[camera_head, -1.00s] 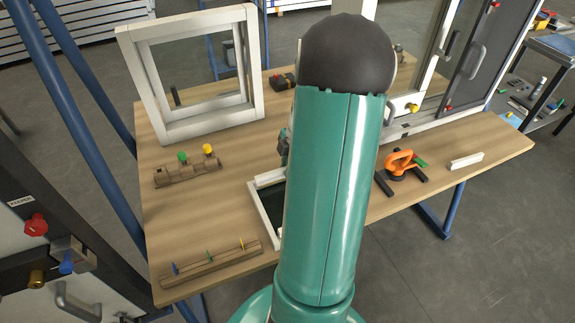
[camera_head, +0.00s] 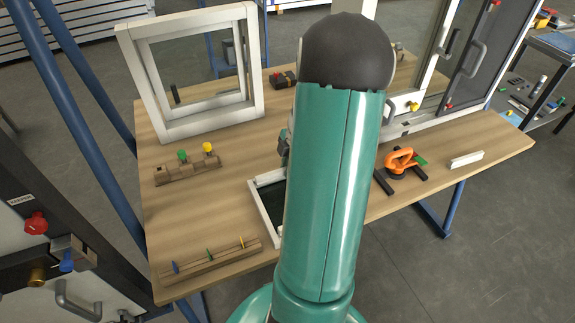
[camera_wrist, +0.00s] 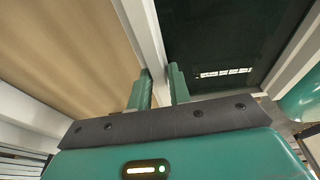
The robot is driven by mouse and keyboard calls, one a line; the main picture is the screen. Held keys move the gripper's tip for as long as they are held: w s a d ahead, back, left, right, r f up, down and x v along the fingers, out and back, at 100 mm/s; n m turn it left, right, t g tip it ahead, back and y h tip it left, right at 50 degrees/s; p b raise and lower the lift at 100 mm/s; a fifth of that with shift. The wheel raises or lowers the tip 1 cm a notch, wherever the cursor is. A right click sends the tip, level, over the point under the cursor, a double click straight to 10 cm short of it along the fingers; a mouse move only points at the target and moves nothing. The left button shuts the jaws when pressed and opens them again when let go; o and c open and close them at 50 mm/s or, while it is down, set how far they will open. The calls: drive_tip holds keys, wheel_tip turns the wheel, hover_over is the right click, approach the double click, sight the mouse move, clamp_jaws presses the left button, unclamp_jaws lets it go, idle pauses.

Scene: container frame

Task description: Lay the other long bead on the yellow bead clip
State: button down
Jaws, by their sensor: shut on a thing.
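The yellow bead clip (camera_head: 242,243) stands at the right end of a wooden rack (camera_head: 212,265) at the table's front left, beside green and blue clips. Nothing lies on it. A white frame (camera_head: 262,203) with a dark pane lies flat on the table, partly hidden behind my arm. In the wrist view my gripper (camera_wrist: 160,88) is shut on a long white bar, the long bead (camera_wrist: 143,30), along the pane's edge. I cannot tell whether the bead is clear of the frame. In the head view my arm hides most of the gripper.
A wooden block (camera_head: 187,171) with green and yellow knobs sits left of the flat frame. A white upright window frame (camera_head: 190,75) stands behind it. An orange suction lifter (camera_head: 400,162) and a short white piece (camera_head: 466,160) lie on the right. Bare table surrounds the rack.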

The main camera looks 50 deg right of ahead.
drive_tip(key=c, duration=1.2)
unclamp_jaws()
drive_tip(key=shift+f, duration=0.1)
drive_tip(key=v, duration=1.3)
drive_tip(key=shift+r, duration=0.4)
drive_tip(key=shift+s, duration=0.1)
